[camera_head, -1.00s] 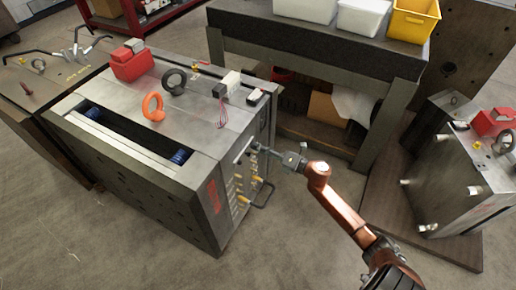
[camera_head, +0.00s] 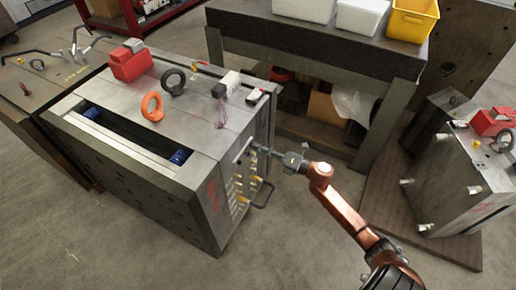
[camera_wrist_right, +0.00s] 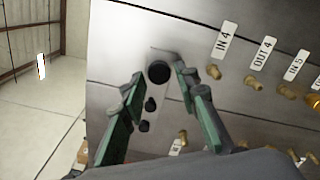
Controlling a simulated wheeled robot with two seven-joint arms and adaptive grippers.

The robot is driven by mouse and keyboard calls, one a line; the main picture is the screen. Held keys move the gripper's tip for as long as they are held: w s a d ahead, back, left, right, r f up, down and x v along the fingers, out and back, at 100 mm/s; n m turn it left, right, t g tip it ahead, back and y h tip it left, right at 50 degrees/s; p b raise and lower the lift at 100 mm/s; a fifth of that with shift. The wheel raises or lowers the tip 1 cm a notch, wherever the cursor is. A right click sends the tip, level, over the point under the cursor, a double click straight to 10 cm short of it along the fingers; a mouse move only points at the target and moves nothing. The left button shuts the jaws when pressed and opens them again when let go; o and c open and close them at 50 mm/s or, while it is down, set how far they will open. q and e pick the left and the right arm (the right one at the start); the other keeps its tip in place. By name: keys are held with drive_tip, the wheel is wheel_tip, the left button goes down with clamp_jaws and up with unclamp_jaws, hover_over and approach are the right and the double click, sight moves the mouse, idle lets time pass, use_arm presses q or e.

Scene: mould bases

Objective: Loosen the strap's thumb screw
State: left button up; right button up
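The strap (camera_wrist_right: 172,87) is a narrow grey bar on the mould base's side face in the right wrist view. A round black knob, which looks like the thumb screw (camera_wrist_right: 158,72), sits at its upper end. Smaller dark round spots show below it. My right gripper (camera_wrist_right: 160,78) is open, with one green-padded finger on each side of the knob. Whether the pads touch it I cannot tell. In the head view my right gripper (camera_head: 257,149) is at the mould base's (camera_head: 150,190) right side, where the strap is too small to make out. My left gripper is not in view.
Brass fittings (camera_wrist_right: 254,82) with white labels lie right of the strap. A black handle (camera_head: 264,194) sticks out below my gripper. A bench (camera_head: 300,38) with bins stands behind, and another mould block (camera_head: 450,185) at right. Floor in front is clear.

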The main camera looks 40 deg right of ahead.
drive_tip(key=v, duration=1.1)
